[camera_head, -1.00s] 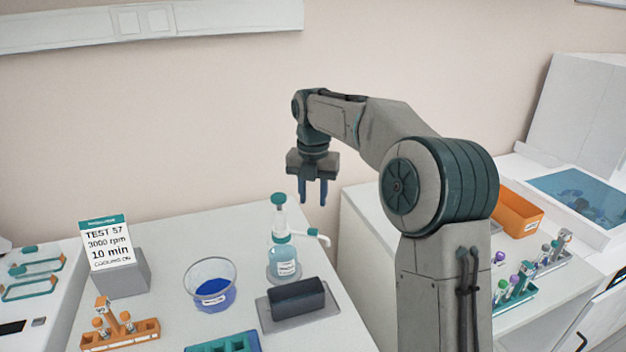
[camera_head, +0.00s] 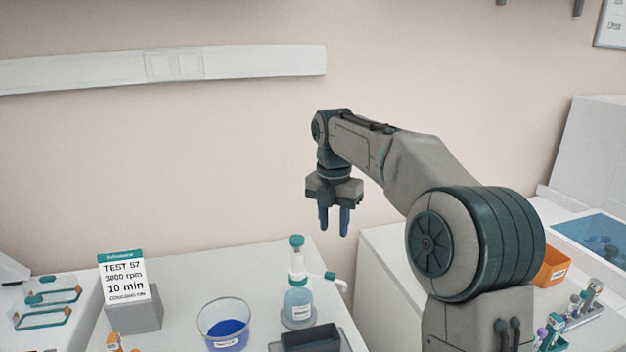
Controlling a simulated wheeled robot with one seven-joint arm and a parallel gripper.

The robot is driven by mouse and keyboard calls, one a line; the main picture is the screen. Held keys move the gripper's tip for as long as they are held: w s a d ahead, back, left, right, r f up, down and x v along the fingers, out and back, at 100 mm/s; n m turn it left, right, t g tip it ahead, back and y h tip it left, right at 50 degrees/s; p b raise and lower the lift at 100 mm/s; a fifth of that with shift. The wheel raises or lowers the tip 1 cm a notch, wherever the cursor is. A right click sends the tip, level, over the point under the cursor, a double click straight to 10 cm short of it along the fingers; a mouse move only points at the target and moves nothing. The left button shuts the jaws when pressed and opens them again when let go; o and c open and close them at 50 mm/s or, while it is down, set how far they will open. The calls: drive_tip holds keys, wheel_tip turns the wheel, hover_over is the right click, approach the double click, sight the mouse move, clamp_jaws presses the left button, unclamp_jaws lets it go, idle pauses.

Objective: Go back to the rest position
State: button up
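My gripper (camera_head: 334,222) hangs from my bent arm with its two blue-grey fingers pointing down. The fingers are apart, with a gap between them and nothing held. In the picture it is above and a little right of the white and teal dispenser bottle (camera_head: 298,302), in front of the bare wall. It touches nothing that I can see.
The left bench holds a sign (camera_head: 122,277) on a grey block, a glass bowl of blue liquid (camera_head: 224,328) and a dark block (camera_head: 311,340). The right bench holds an orange bin (camera_head: 552,267) and a tube rack (camera_head: 583,312). Air around my gripper is clear.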

drive_tip(key=s+d+f+m+t, duration=0.1)
drive_tip(key=s+d+f+m, duration=0.2)
drive_tip(key=s+m, duration=0.7)
drive_tip(key=s+d+f+m+t, duration=0.1)
drive_tip(key=s+d+f+m, duration=0.1)
drive_tip(key=s+m, duration=0.7)
drive_tip(key=s+d+f+m+t, duration=0.1)
drive_tip(key=s+d+f+m, duration=0.2)
drive_tip(key=s+m, duration=0.7)
drive_tip(key=shift+s+d+f+m, duration=0.3)
drive_tip(key=shift+f, duration=0.2)
